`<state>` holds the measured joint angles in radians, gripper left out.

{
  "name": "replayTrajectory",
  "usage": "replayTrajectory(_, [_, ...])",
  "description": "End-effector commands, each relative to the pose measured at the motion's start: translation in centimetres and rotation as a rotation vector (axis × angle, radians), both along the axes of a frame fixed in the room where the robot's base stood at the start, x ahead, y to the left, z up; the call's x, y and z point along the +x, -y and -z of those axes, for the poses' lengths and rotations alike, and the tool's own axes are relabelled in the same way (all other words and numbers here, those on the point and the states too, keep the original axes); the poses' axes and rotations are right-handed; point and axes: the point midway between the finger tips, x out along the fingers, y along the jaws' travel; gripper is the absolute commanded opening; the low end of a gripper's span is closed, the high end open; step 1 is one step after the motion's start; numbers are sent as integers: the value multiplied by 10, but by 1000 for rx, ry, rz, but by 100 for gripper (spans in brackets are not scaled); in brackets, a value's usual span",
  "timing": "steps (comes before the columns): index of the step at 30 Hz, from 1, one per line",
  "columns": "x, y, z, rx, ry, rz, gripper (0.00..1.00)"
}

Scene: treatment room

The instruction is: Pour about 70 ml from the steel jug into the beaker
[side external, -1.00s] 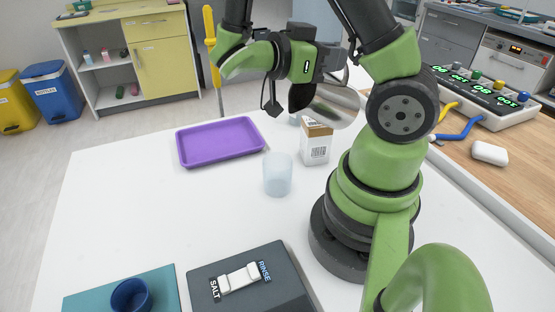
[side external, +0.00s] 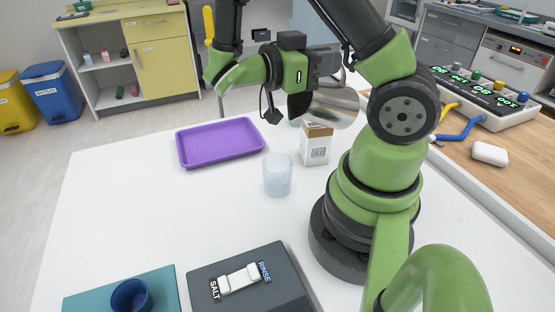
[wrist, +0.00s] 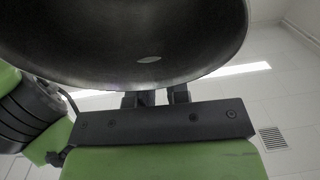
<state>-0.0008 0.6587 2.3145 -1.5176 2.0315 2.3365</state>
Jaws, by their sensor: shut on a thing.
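The steel jug (side external: 338,103) hangs tilted in the air above the white box, behind and to the right of the beaker in the side view. In the wrist view the jug (wrist: 120,45) fills the top as a large dark curved surface with a small pale spot. My gripper (wrist: 155,98) is shut on the jug; its fingertips are partly hidden by it. The translucent pale beaker (side external: 278,176) stands upright on the white table, apart from the jug. No stream shows between them, and I cannot tell the liquid level in either.
A purple tray (side external: 220,157) lies at the back left. A dark switch panel (side external: 283,277) and a blue cup (side external: 131,296) are in front. The table's left is clear.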

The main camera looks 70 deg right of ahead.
Motion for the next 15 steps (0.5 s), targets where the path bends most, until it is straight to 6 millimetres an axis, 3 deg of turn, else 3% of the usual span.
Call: replayTrajectory(15, [4,-4,2,-44,-39,-1,0])
